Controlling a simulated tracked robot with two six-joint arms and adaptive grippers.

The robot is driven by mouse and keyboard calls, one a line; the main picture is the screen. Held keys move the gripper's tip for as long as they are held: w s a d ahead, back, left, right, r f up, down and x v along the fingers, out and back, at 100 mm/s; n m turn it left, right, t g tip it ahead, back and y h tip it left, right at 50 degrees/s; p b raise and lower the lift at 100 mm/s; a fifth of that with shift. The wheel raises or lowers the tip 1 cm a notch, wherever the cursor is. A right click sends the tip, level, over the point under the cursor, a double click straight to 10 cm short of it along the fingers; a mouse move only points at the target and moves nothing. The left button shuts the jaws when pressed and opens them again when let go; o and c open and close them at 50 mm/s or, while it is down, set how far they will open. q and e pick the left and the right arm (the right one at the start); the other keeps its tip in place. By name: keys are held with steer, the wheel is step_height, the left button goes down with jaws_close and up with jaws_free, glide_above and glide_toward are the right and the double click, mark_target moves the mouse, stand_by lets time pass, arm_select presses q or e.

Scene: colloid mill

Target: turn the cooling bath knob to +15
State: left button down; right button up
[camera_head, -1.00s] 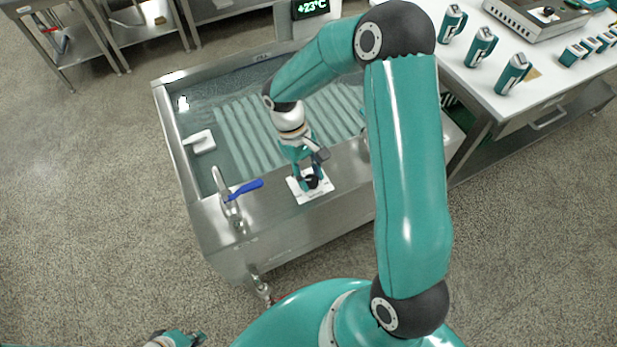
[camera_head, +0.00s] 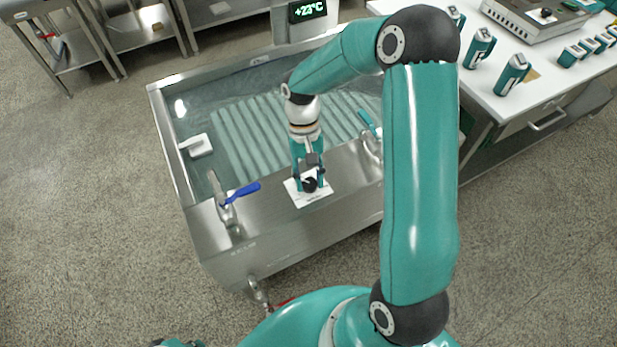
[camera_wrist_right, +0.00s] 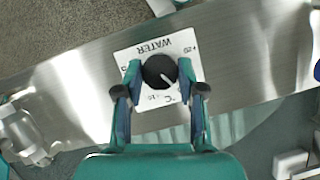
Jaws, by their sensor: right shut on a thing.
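The cooling bath (camera_head: 205,222) is a steel tank of water with a flat steel front ledge. A white dial plate (camera_head: 318,198) lies on the ledge with a black knob (camera_head: 310,184) on it. In the right wrist view the knob (camera_wrist_right: 160,71) has a white pointer line, and the plate (camera_wrist_right: 150,45) reads WATER and °C. My right gripper (camera_wrist_right: 160,78) is shut on the knob, one finger on each side. The display (camera_head: 307,10) behind the bath reads +23°C. My left gripper (camera_head: 180,343) shows only partly at the bottom edge; its fingers cannot be made out.
A tap with a blue lever (camera_head: 240,193) stands on the ledge left of the plate. A white block-like object (camera_head: 197,145) is at the bath's left side. A white table (camera_head: 490,85) with several teal canisters stands at the right.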

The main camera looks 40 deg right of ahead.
steer(key=o, duration=1.1)
steer(key=v, duration=1.2)
steer(key=shift+a, duration=0.1)
